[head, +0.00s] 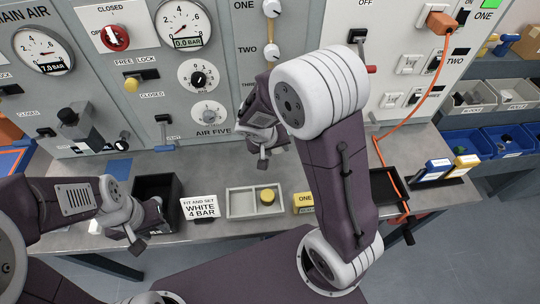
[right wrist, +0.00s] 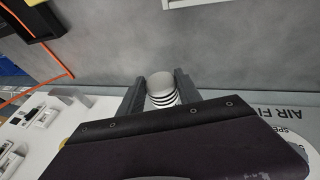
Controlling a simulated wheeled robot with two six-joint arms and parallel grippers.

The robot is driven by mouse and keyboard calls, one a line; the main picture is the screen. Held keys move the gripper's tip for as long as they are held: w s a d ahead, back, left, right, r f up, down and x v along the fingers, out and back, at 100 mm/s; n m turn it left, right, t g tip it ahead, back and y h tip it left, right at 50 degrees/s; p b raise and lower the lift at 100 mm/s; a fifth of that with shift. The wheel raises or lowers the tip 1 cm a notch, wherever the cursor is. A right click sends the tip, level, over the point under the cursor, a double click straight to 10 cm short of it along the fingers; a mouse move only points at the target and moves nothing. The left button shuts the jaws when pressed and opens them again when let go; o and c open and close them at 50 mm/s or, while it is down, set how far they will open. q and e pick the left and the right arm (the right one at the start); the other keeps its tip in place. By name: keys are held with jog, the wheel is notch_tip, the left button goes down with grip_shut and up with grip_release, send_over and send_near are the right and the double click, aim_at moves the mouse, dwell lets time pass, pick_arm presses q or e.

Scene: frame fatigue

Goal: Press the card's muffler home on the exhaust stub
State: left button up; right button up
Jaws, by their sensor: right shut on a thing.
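The card (head: 200,207) stands on the bench and reads "FIT AND SET WHITE 4 BAR". My right gripper (right wrist: 159,78) is shut on a white muffler (right wrist: 161,86) with black stripes, which shows between its two fingers in the right wrist view. The exhaust stub cannot be made out. My left gripper (head: 142,226) is low beside the black bin; its jaw opening is unclear.
A pale two-part tray (head: 235,203) holds a yellow cylinder (head: 267,196) in its right compartment. The black bin (head: 157,186) stands left of the card. An orange hose (head: 398,130) hangs at right over a black tray (head: 385,184). Gauges, knobs and levers project from the panel.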

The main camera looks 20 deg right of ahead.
jog(key=shift+w+a, duration=0.1)
jog(key=shift+a, duration=0.05)
jog(key=shift+b, duration=0.35)
jog(key=w, duration=0.2)
jog(key=w+d+p, duration=0.1)
jog(key=shift+w+r, duration=0.1)
jog(key=shift+w, duration=0.3)
jog(key=shift+w+d+p, duration=0.3)
jog(key=shift+w+p, duration=0.1)
jog(key=shift+w, duration=0.45)
jog(key=shift+b, duration=0.35)
